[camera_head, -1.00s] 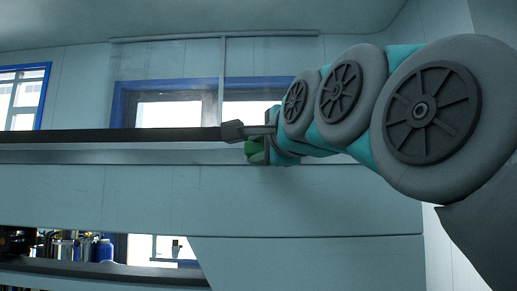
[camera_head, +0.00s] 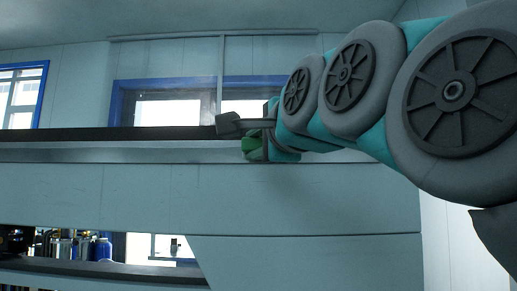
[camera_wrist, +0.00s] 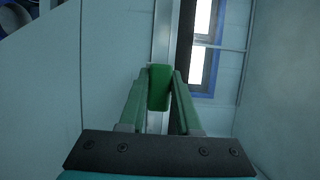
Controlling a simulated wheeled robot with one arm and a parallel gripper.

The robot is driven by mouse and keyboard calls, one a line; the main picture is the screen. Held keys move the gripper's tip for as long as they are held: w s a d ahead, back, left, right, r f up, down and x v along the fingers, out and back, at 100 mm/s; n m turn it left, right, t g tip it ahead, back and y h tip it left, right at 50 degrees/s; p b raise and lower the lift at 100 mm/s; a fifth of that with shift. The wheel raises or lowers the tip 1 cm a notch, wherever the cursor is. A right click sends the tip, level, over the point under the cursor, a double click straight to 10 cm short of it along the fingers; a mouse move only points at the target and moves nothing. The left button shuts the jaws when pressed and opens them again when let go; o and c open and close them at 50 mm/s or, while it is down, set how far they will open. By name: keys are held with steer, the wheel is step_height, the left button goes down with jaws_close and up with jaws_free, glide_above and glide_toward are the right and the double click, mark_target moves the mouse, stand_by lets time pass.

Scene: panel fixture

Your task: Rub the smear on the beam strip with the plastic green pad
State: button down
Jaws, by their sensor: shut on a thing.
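A green pad (camera_wrist: 159,88) is held between the two fingers of my gripper (camera_wrist: 158,92) in the wrist view. My gripper is shut on it. In the head view the pad (camera_head: 250,145) shows as a small green patch at the front of my gripper (camera_head: 258,147). The pale beam strip (camera_head: 110,156) runs across the panel, just under a dark rail. The pad is at the right part of this strip; I cannot tell whether it touches. The strip also shows in the wrist view (camera_wrist: 163,35) beyond the pad. I cannot make out a smear.
Below is a broad pale panel (camera_head: 130,200). A lower shelf (camera_head: 90,268) has bottles and jars at the left. Blue-framed windows are behind.

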steer(key=w, duration=0.7)
stand_by(0.3)
steer(key=shift+w, duration=0.95)
stand_by(0.7)
steer(key=d, duration=0.4)
stand_by(0.5)
steer(key=shift+a, duration=0.1)
steer(key=shift+w+a, duration=0.2)
steer(key=shift+a, duration=1.75)
steer(key=shift+f, duration=0.1)
steer(key=shift+s+a, duration=0.1)
steer(key=shift+s, duration=2.9)
